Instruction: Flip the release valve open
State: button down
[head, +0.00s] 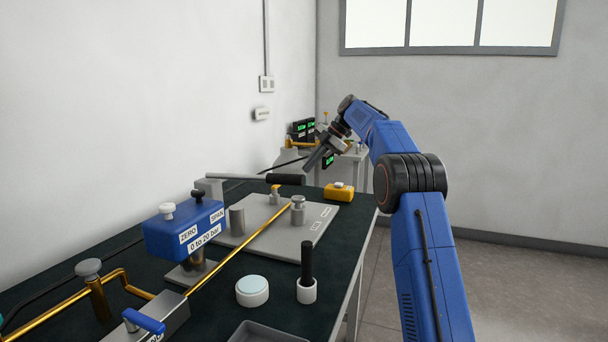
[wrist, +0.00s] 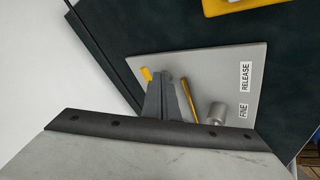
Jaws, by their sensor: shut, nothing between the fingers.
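In the wrist view the plate (wrist: 225,65) carries the RELEASE label (wrist: 245,76) and FINE label (wrist: 243,110). A yellow piece (wrist: 146,74), probably the valve's lever, shows just left of my fingertips; my fingers hide part of that area. My gripper (head: 308,168) is shut and empty, pointing down above and beyond the valve, apart from it. It also shows in the wrist view (wrist: 165,78).
A long lever with a black handle (head: 286,179) crosses above the valve, close to my gripper. A blue gauge box (head: 185,230), white pot (head: 252,291) and black upright handle (head: 307,262) stand nearer. Bench space lies around the plate.

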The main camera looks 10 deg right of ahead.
jog(key=v, duration=0.4)
jog(key=shift+w, duration=0.4)
jog(key=s+a+m+t+h, duration=0.15)
jog(key=s+m, duration=0.55)
jog(key=s, duration=1)
jog(key=s+a+m+h, duration=0.3)
jog(key=s+m, duration=0.4)
jog(key=s, duration=1)
jog(key=s+f+m, duration=0.3)
jog(key=s+f, duration=0.4)
jog(key=s, duration=0.3)
jog(key=s+d+f+m+h, duration=0.1)
jog(key=s+f+m, duration=0.2)
jog(key=s+f, duration=0.5)
jog(key=s+d+f+m+t+h, duration=0.1)
jog(key=s+f+m, duration=0.2)
jog(key=s+f, duration=0.4)
jog(key=s, duration=0.6)
jog(key=shift+f+m, duration=0.25)
jog(key=shift+m, duration=0.05)
